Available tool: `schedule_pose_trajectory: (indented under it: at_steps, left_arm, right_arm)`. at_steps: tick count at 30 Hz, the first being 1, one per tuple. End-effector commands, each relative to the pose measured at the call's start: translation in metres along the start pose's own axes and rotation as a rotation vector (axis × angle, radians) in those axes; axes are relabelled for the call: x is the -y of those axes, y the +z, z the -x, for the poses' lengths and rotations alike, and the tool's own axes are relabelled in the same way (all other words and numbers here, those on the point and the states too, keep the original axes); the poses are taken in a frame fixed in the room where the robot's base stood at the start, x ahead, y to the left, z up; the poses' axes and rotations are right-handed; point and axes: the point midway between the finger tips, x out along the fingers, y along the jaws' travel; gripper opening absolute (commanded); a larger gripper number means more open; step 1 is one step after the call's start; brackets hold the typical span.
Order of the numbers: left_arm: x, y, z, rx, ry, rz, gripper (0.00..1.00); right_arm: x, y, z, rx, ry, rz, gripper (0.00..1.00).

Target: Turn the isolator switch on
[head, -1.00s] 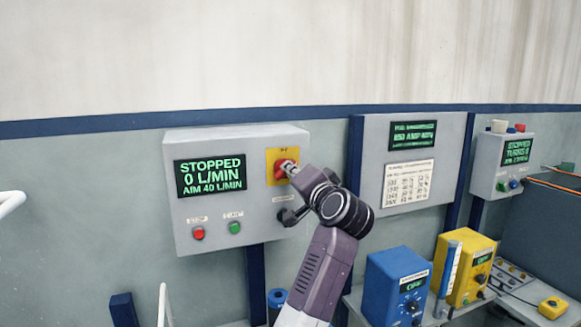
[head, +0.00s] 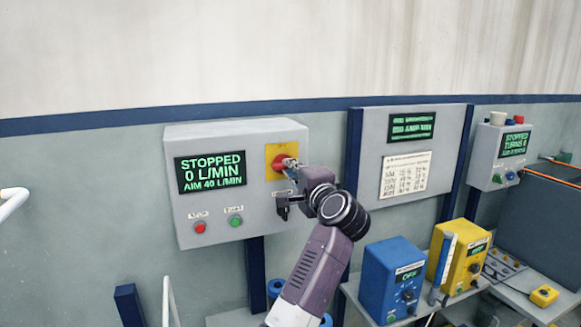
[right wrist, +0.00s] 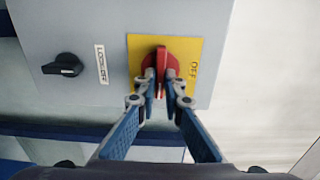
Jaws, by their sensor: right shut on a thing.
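The isolator switch is a red rotary handle (head: 282,162) on a yellow plate (head: 271,151), at the upper right of a grey control box (head: 245,187). In the right wrist view the red handle (right wrist: 161,68) sits on its yellow plate (right wrist: 196,45), which bears the word "OFF" at its right side. My right gripper (right wrist: 160,84) is shut on the handle, with one finger on each side of it. In the head view the right gripper (head: 292,170) partly hides the handle. The box display (head: 210,172) reads "STOPPED 0 L/MIN AIM 40 L/MIN". My left gripper is not in view.
A red button (head: 200,227) and a green button (head: 235,220) sit low on the box. A black knob (right wrist: 63,67) is beside the isolator. A second grey panel (head: 449,150), a blue unit (head: 385,275) and a yellow unit (head: 460,262) stand to the right.

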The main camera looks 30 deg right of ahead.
Motion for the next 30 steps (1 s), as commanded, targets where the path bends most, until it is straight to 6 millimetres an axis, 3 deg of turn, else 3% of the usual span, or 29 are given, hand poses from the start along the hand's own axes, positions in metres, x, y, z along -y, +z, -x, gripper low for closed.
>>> schedule_pose_trajectory:
  at_steps: [14,15,19,30]
  left_arm:
    - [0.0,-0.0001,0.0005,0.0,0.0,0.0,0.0]
    - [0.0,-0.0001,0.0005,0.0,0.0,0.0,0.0]
    - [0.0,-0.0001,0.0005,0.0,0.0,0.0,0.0]
    - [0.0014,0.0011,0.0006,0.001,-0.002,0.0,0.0]
  right_arm:
    - [-0.0024,-0.0002,-0.0001,0.0,0.004,-0.014,0.0]
    - [-0.0024,-0.0002,-0.0001,0.0,0.004,-0.014,0.12]
    - [-0.002,-0.0001,-0.0001,0.0,0.004,-0.013,0.26]
    - [0.007,-0.0001,-0.0002,0.0,-0.001,-0.011,0.26]
